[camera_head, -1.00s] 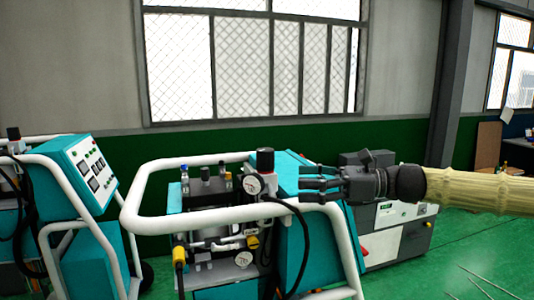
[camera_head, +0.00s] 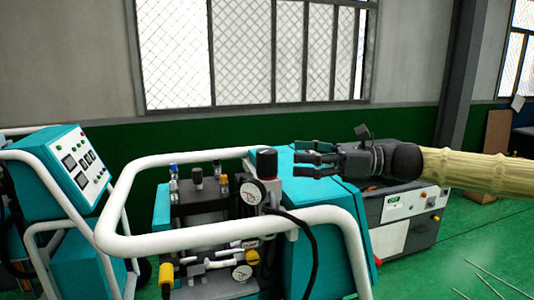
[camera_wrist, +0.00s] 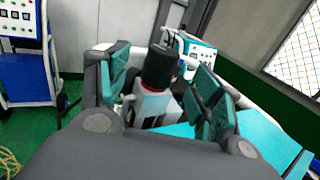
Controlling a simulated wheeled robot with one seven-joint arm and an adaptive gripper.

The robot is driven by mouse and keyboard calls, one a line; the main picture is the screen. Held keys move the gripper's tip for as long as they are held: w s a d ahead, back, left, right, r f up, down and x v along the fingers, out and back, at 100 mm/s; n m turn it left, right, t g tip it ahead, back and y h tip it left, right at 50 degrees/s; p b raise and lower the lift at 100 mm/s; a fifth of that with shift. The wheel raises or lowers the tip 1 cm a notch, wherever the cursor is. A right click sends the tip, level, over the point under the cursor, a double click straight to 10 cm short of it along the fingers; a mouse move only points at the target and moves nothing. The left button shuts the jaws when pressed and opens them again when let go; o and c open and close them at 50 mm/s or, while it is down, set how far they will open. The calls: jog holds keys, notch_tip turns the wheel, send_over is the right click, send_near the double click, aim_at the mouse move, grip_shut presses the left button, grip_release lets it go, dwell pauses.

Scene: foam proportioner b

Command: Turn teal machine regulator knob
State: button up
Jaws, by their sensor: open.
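The teal machine (camera_head: 318,225) stands in front of me inside a white tubular frame. In the wrist view the black knob (camera_wrist: 160,66) stands on a light grey regulator body, between and beyond my fingers. My gripper (camera_head: 298,160) is open and empty. In the head view its fingers point left toward the knob, with a gap between them. Whether the fingers are level with the knob is hard to tell.
The white frame rail (camera_head: 190,240) curves around the machine's front and left. A second teal machine with a control panel (camera_head: 80,165) is at the left. A grey cabinet (camera_head: 405,215) stands behind at the right.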

aim_at(268, 158)
jog(key=a, duration=0.2)
jog(key=a+p, duration=0.1)
jog(key=a, duration=0.1)
jog(key=w+a+p, duration=0.1)
jog(key=a, duration=0.1)
jog(key=shift+a+f, duration=0.1)
jog(key=shift+a, duration=0.1)
jog(key=shift+w+a+f, duration=0.1)
jog(key=shift+w+a, duration=0.2)
jog(key=shift+a, duration=0.55)
jog(key=c, duration=1)
